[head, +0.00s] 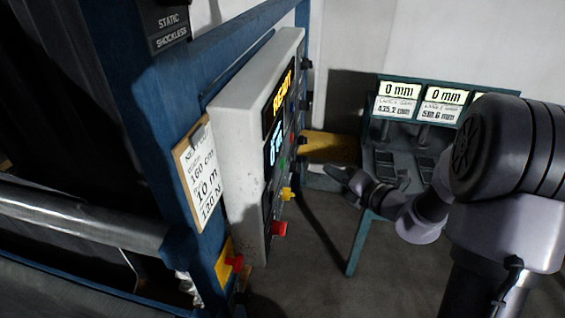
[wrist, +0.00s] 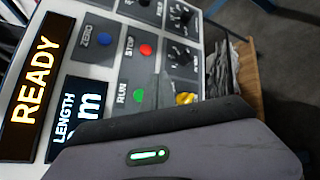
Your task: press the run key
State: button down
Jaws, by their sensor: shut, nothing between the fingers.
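The run key is a green round button (wrist: 138,95) beside the label RUN on the grey control panel (head: 232,120). In the wrist view it shows just beyond my gripper's dark edge. In the head view the panel is seen at a steep angle, with a small green spot (head: 282,163) on its face. My gripper (head: 338,174) is shut and empty, to the right of the panel face and apart from it, pointing toward it. The red stop button (wrist: 145,49) and blue zero button (wrist: 104,39) show in the wrist view. The fingertips are not clear there.
The panel display (wrist: 38,83) reads READY. Black knobs (wrist: 180,54) and a yellow knob (wrist: 185,98) are close to the run key. A red mushroom button (head: 278,229) juts out lower down. A teal stand with gauges (head: 397,92) stands behind my arm.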

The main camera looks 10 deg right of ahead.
jog(key=w+a, duration=0.2)
jog(key=a, duration=0.6)
jog(key=shift+w+a+b, duration=0.15)
jog(key=shift+w+b, duration=0.15)
jog(key=shift+a, duration=0.1)
dwell(1.6)
jog(key=shift+w+a, duration=0.15)
jog(key=shift+a, duration=0.15)
jog(key=shift+w+a, duration=0.1)
jog(key=shift+a, duration=0.3)
dwell(0.6)
dwell(0.3)
jog(key=shift+s+d+p, duration=0.25)
jog(key=shift+d+p, duration=0.1)
jog(key=shift+d, duration=0.45)
jog(key=d, duration=0.1)
jog(key=s+d, duration=0.1)
jog(key=d, duration=0.2)
jog(key=shift+s+d, duration=0.3)
jog(key=shift+d, duration=0.1)
